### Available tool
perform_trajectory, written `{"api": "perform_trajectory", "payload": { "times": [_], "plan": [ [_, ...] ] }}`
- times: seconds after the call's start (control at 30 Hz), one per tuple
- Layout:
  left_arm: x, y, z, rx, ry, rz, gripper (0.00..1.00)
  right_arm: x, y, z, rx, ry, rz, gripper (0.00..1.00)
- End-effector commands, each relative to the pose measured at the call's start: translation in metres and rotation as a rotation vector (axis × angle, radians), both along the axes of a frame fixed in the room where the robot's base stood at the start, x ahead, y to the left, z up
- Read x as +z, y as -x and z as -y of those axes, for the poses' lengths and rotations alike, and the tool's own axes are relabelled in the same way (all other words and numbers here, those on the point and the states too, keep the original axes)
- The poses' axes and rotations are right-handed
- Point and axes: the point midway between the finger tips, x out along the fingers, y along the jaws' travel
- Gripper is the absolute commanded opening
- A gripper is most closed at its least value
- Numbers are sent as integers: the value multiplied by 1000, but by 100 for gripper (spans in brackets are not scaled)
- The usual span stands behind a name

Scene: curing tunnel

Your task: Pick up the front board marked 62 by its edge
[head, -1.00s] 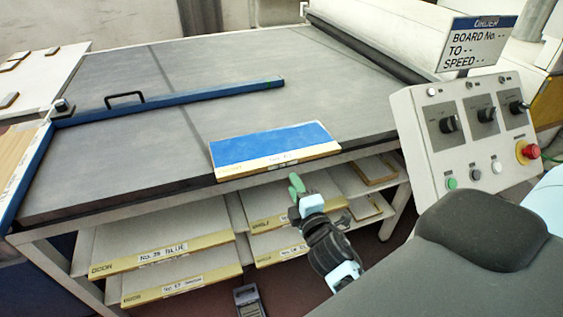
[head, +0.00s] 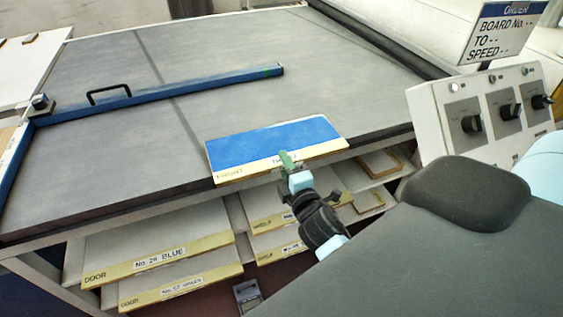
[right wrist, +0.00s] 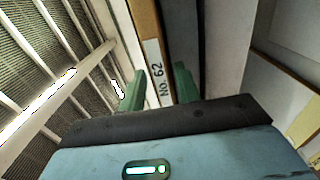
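The front board (head: 270,145) has a blue top and a pale wooden front edge marked FRONT. It lies flat at the near edge of the grey table (head: 110,130), and its edge sticks out a little. My right gripper (head: 287,160) is at the middle of that front edge and covers part of its label. In the right wrist view the label "No. 62" on the board's edge (right wrist: 155,68) shows between the two green fingertips of the gripper (right wrist: 160,88). The fingers stand apart; I cannot tell whether either touches the board. My left gripper is out of view.
Shelves under the table hold door boards (head: 160,258) and shelf boards (head: 270,222). A blue bar with a black handle (head: 170,97) lies across the table. A control box (head: 480,115) and order sign (head: 497,32) stand at right.

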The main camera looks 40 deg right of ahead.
Motion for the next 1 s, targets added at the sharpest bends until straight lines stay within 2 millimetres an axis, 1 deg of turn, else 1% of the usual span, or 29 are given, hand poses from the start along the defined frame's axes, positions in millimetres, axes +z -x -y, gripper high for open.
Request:
{"api": "perform_trajectory", "payload": {
  "times": [0.23, 0.27, 0.73, 1.0],
  "plan": [
    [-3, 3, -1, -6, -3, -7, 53, -1, 0, 1, -1, 1, -1, 33],
    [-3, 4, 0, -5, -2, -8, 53, -1, 0, 1, -1, 1, -1, 31],
    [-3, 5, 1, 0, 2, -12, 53, -1, 0, 1, -1, 1, -1, 1],
    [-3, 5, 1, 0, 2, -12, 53, -1, 0, 2, -1, 1, -1, 0]
  ]
}}
